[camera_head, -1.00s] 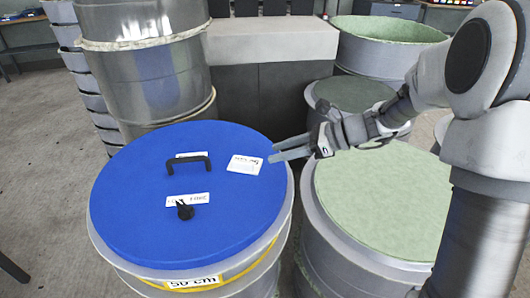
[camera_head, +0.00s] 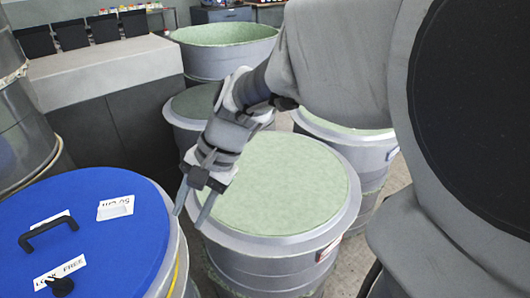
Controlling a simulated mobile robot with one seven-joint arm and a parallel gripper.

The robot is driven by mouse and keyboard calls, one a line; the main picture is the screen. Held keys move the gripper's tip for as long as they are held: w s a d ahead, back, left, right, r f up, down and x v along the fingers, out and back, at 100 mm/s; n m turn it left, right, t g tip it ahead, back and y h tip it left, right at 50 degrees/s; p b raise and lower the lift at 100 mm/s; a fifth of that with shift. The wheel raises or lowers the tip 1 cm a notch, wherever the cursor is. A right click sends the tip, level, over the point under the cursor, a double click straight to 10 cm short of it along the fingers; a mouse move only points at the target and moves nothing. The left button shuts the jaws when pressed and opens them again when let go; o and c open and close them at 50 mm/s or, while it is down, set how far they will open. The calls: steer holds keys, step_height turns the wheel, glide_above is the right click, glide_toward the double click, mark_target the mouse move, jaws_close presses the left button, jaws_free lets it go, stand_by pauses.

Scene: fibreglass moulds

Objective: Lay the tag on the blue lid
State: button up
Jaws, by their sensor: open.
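The blue lid (camera_head: 110,250) tops a drum at the lower left and is cut off by the picture's left edge. A white tag (camera_head: 115,208) with dark writing lies flat on the lid's far right part. My gripper (camera_head: 190,214) points down, open, with nothing seen between its fingers. It is just right of the blue lid's edge, apart from the tag, in front of the green-topped drum's left rim.
A black handle (camera_head: 47,228), a white label (camera_head: 59,272) and a black knob (camera_head: 61,287) are on the lid. A drum with a pale green top (camera_head: 280,185) stands right of it. Further drums, including a green-lined one (camera_head: 225,35), and a grey bench (camera_head: 105,65) stand behind.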

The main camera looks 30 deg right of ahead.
steer(key=s+d+r+n+t+h, duration=0.4)
steer(key=s+d+r+n+h, duration=0.1)
steer(key=s+d+n, duration=0.3)
steer(key=shift+s+d+n+t, duration=0.3)
steer(key=shift+s, duration=0.05)
step_height(320, 180, up, 9)
steer(key=p, duration=0.9)
